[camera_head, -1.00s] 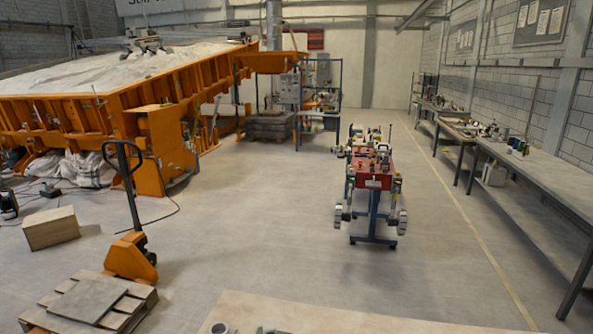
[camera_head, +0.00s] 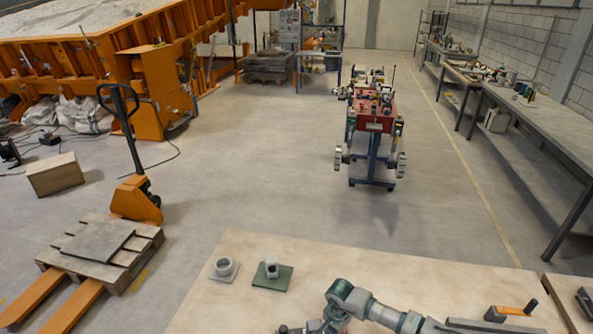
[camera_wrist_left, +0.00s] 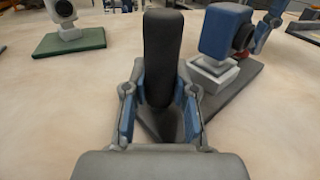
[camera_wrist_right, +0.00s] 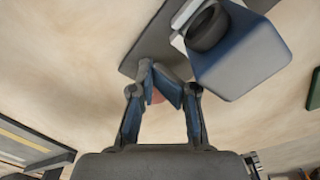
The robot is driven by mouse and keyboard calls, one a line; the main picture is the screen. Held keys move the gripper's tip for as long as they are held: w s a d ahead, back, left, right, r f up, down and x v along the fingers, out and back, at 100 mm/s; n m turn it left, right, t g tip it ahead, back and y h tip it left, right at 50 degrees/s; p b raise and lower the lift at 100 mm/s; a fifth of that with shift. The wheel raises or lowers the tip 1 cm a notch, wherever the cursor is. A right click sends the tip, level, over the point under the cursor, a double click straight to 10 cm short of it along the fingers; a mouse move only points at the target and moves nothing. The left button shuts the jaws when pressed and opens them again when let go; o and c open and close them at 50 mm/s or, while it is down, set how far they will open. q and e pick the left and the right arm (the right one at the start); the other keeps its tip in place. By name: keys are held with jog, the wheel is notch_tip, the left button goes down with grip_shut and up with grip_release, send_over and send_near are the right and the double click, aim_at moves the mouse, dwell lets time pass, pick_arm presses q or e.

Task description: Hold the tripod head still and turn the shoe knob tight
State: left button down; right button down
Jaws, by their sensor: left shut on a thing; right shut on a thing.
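The tripod head appears as a blue block (camera_wrist_left: 224,32) with a dark round knob (camera_wrist_left: 246,37), on a pale stem above a grey base plate (camera_wrist_left: 238,78) in the left wrist view. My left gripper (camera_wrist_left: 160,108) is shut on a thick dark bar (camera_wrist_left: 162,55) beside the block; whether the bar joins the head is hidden. In the right wrist view the blue block (camera_wrist_right: 243,55) and dark round part (camera_wrist_right: 206,27) are close above my right gripper (camera_wrist_right: 160,80). It is shut on a small reddish thing (camera_wrist_right: 157,96), mostly hidden by the fingers. My right arm crosses the head view's bottom.
On the pale table (camera_head: 290,248) stand a grey ring part (camera_head: 224,268) and a green plate (camera_head: 272,282) with a pale fitting. An orange-handled tool (camera_head: 514,309) lies at right. A pallet truck (camera_head: 134,190) stands beyond.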

dwell(0.3)
jog(key=shift+s+a, duration=0.1)
jog(key=shift+a, duration=0.15)
notch_tip(320, 180, up, 6)
dwell(0.4)
